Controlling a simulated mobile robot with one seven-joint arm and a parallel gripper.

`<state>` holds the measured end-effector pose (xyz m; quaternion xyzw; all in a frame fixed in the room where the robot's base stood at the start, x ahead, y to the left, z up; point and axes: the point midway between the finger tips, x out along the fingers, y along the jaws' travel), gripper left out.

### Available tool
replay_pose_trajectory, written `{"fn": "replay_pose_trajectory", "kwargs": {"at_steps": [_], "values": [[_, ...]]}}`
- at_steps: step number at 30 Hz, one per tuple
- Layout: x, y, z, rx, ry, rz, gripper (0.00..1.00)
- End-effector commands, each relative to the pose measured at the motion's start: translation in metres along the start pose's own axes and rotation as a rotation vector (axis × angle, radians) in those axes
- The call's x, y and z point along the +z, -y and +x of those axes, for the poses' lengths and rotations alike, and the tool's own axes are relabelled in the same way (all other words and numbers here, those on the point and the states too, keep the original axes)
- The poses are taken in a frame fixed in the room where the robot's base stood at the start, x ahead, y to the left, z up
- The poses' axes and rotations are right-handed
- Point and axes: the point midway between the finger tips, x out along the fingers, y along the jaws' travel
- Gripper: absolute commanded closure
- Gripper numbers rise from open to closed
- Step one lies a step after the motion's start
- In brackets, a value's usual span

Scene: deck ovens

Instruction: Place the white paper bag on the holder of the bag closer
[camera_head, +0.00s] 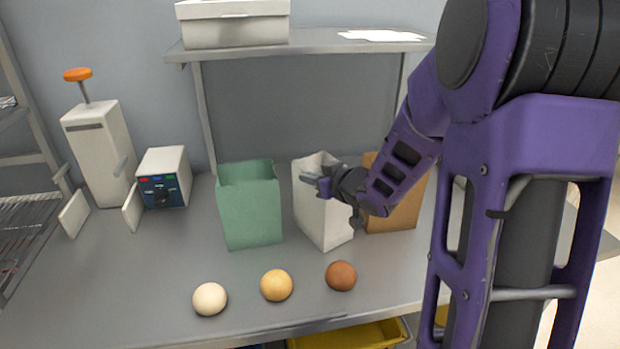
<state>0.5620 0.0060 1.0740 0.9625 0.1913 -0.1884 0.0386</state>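The white paper bag (319,222) stands on the grey table, between a green bag and a brown bag, and looks slightly tilted. My gripper (315,181) is at its upper right side, over the rim, with the fingers pointing left. The fingers are small and overlap the bag, so I cannot tell whether they grip it. What looks like the bag closer (99,150) is a tall white box with an orange knob at the left. Two upright white plates (75,214) (132,207) stand in front of it with a gap between them, possibly its holder.
The green bag (250,213) and the brown bag (398,205) flank the white bag closely. A white box with a blue panel (163,178) stands beside the closer. Three round balls (277,285) lie near the front edge. A raised shelf (315,44) is behind. The table's left front is clear.

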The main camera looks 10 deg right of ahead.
Motion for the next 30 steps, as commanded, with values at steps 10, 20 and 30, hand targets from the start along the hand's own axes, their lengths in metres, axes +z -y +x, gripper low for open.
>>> {"fn": "replay_pose_trajectory", "kwargs": {"at_steps": [10, 20, 30], "values": [[0.003, 0.000, 0.001, 0.000, 0.000, 0.000, 0.67], [-0.001, 0.000, 0.000, 0.000, -0.001, 0.000, 0.67], [-0.003, -0.001, -0.060, 0.005, -0.003, -0.001, 0.67]]}}
